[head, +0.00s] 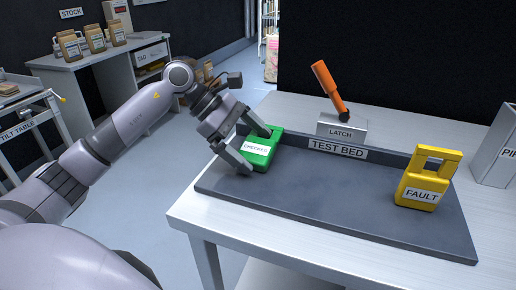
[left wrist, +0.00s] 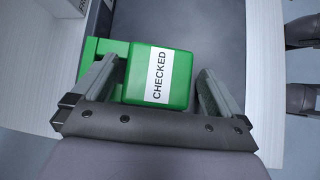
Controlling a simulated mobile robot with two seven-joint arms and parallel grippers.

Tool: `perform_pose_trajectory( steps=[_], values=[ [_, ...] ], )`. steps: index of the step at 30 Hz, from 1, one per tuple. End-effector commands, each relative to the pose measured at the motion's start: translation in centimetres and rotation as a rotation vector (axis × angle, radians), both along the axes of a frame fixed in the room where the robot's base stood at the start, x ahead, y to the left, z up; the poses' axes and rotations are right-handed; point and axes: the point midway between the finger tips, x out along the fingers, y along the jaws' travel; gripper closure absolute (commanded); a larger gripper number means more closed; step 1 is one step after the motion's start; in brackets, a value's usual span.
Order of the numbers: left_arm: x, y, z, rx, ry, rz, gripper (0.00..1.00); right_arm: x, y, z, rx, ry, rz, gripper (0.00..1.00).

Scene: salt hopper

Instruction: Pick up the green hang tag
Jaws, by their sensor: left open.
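The green hang tag (head: 262,149) stands at the left end of the grey test bed and bears a white label reading CHECKED. My left gripper (head: 250,150) is open, with its fingers on either side of the tag. In the left wrist view the green tag (left wrist: 158,77) shows between the two open fingers (left wrist: 165,92). A gap shows between the tag's body and the finger on the right; the left finger overlaps the tag's narrower green part. My right gripper does not show clearly in either view.
The test bed (head: 330,215) lies on a light table (head: 290,105). A yellow FAULT tag (head: 418,193) stands at its right end. A LATCH block (head: 340,128) with an orange lever (head: 327,85) is behind it. A grey bin (head: 496,150) stands at the far right.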

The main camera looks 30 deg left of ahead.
Motion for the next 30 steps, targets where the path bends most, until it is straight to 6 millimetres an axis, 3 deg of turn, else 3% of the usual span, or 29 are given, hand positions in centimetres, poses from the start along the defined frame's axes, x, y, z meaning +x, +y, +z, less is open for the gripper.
perform_pose_trajectory(
  steps=[3,8,22,26,30],
  values=[
    [0.0,0.0,0.0,0.0,0.0,0.0,0.0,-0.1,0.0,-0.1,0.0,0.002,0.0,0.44],
    [0.0,0.0,0.0,0.001,0.0,0.0,0.52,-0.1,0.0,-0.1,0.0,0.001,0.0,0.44],
    [0.0,0.1,0.6,0.002,0.0,0.0,0.52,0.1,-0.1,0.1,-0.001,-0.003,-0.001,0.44],
    [0.1,0.1,1.9,0.002,-0.003,0.001,0.52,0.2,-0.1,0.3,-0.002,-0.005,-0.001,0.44],
    [0.1,0.1,4.7,0.001,-0.006,0.001,0.52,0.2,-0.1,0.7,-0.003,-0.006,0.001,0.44]
  ],
)
